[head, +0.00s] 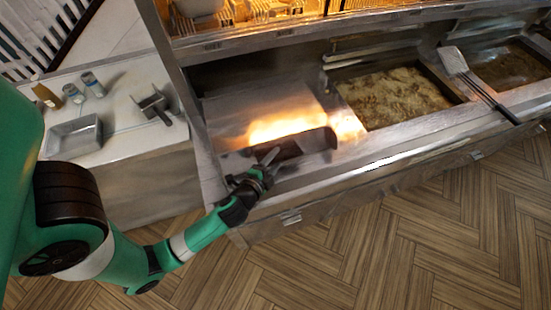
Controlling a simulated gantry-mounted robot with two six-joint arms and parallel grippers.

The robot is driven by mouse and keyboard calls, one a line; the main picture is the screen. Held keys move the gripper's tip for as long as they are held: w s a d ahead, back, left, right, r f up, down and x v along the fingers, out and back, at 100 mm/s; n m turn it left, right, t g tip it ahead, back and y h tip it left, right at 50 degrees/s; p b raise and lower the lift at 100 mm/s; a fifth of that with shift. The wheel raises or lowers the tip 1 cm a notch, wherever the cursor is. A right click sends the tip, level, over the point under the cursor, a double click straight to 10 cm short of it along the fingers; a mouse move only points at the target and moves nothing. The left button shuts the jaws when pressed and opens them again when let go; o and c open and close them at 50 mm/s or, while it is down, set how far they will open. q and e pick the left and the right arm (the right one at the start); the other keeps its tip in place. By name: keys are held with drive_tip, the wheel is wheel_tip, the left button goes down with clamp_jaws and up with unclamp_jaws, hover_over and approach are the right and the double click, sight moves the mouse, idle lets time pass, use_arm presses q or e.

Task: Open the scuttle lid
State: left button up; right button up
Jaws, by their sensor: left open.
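The frying range has a steel left section, seemingly the scuttle, with a smooth steel surface (235,112) lit by a bright orange glow. I cannot clearly tell the scuttle lid's edges from this surface. A dark curved piece (308,145) lies along the front of the section, below the glow; whether it is part of the lid is unclear. My left gripper (268,158) is open at the left end of this dark piece. Its fingers overlap the piece in the picture, and I cannot tell whether they touch it. My right gripper is out of view.
Fryer pans (395,97) with brown contents are right of the scuttle. A flat-bladed tool (453,60) lies across the divider between them. The left counter holds a metal tray (75,136), a scoop (154,104) and several bottles. The wooden floor in front is clear.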

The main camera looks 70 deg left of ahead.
use_arm(q)
drive_tip(key=shift+w+a+f, duration=0.1)
drive_tip(key=shift+w+a, duration=0.1)
drive_tip(key=shift+c, duration=0.2)
clamp_jaws()
idle(1.2)
